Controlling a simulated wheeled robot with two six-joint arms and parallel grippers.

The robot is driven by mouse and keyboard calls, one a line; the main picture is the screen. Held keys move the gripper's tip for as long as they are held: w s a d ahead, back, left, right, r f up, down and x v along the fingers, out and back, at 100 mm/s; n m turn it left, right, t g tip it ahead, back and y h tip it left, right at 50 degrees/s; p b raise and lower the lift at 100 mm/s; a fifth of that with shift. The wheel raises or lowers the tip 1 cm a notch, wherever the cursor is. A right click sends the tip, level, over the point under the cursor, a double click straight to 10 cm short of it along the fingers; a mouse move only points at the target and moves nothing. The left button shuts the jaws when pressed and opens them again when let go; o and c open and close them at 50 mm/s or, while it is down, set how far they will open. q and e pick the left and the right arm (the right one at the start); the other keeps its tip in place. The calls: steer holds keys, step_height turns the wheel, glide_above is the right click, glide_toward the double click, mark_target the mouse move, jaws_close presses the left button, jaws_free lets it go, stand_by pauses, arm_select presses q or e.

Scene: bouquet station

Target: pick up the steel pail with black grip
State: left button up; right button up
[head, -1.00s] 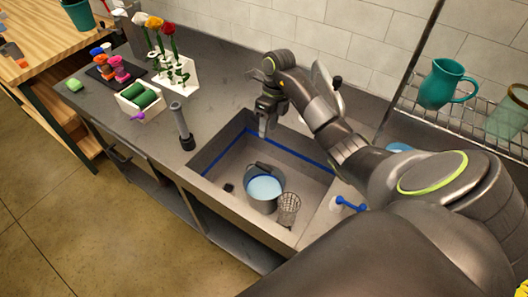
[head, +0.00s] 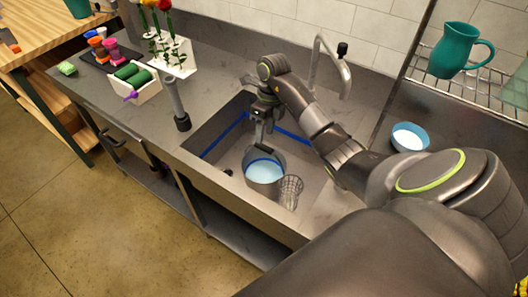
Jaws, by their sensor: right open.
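The steel pail (head: 262,189) stands in the sink basin, with pale blue liquid inside. Its black grip (head: 266,148) shows at the far side of the pail's rim. My right gripper (head: 262,134) is open and points down just above the black grip. The fingers look close to the grip, but I cannot tell whether they touch it. The fingers hide part of the handle. My left gripper is not in view.
A wire mesh cup (head: 290,190) stands right beside the pail. The sink's front wall and a faucet (head: 335,65) bound the space. A dark upright tool (head: 178,107) stands left of the sink. A blue bowl (head: 409,137) sits on the right counter.

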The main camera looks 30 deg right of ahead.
mark_target(264, 145)
steer(key=shift+s+a+f+b, duration=0.15)
steer(key=shift+f+b, duration=0.35)
steer(key=shift+f, duration=0.5)
step_height(264, 145, down, 3)
steer(key=b, duration=0.2)
steer(key=shift+s+r+b, duration=0.1)
steer(key=shift+s+b, duration=0.05)
steer(key=shift+b, duration=0.15)
steer(key=shift+f, duration=0.4)
steer(key=shift+s+a+f, duration=0.1)
steer(key=shift+a+f, duration=0.15)
steer(key=shift+f, duration=0.45)
jaws_close()
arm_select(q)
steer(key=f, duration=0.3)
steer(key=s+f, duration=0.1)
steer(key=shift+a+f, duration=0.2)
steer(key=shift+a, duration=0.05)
arm_select(e)
steer(key=shift+r, duration=0.2)
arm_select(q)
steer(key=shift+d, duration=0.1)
